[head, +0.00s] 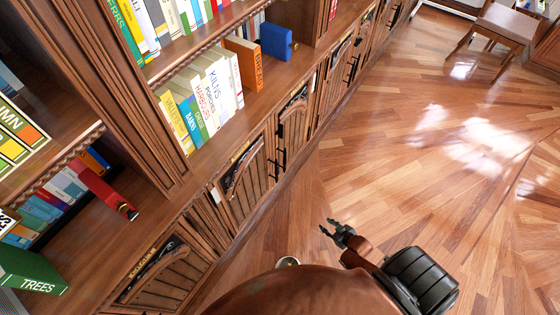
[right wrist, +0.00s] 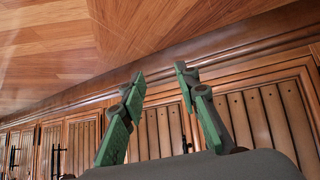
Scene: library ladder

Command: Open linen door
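A row of low wooden cabinet doors runs along the bookcase base in the head view. The nearest door (head: 170,282) is at the lower left, a middle door (head: 247,188) lies further along, and another door (head: 294,128) is beyond it. They look shut. Small plates top some doors, but I cannot read which says linen. Black bar handles (head: 279,160) stand on the middle doors. My right gripper (head: 328,226) is open and empty over the floor, apart from the doors. In the right wrist view its green fingers (right wrist: 160,72) are spread before slatted doors (right wrist: 265,112). My left gripper is not in view.
Shelves above the doors hold several books, including a blue one (head: 276,40), an orange one (head: 244,62) and a green one (head: 32,270). A red object (head: 103,190) juts from the left shelf. The wooden floor (head: 400,150) is clear up to a chair (head: 508,24).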

